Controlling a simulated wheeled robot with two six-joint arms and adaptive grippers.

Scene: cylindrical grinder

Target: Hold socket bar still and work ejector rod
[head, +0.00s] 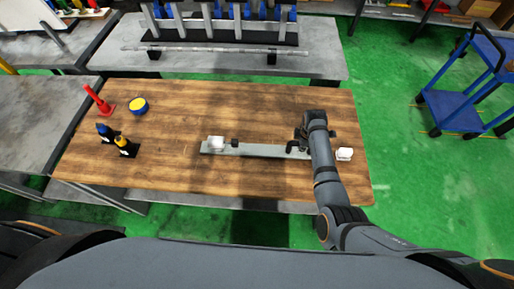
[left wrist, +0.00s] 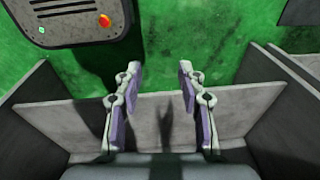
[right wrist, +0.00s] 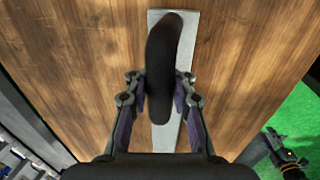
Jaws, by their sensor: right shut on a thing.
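A long flat grey bar (head: 262,150) lies on the wooden table, with a white block (head: 216,143) and a small dark knob (head: 235,143) near its left end. My right gripper (head: 302,140) is over the bar's right part. In the right wrist view my right gripper (right wrist: 159,90) is shut on a black curved handle (right wrist: 162,55) above the grey bar (right wrist: 168,135). The gripper and arm hide part of the bar in the head view. I cannot tell which part is the ejector rod. My left gripper (left wrist: 157,85) is open and empty.
A white piece (head: 344,154) sits at the table's right end. A red stand (head: 103,102), a blue-yellow round tin (head: 139,106) and small bottles (head: 120,140) stand at the left. A rear bench holds a long rod (head: 215,50). A blue cart (head: 455,108) stands right.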

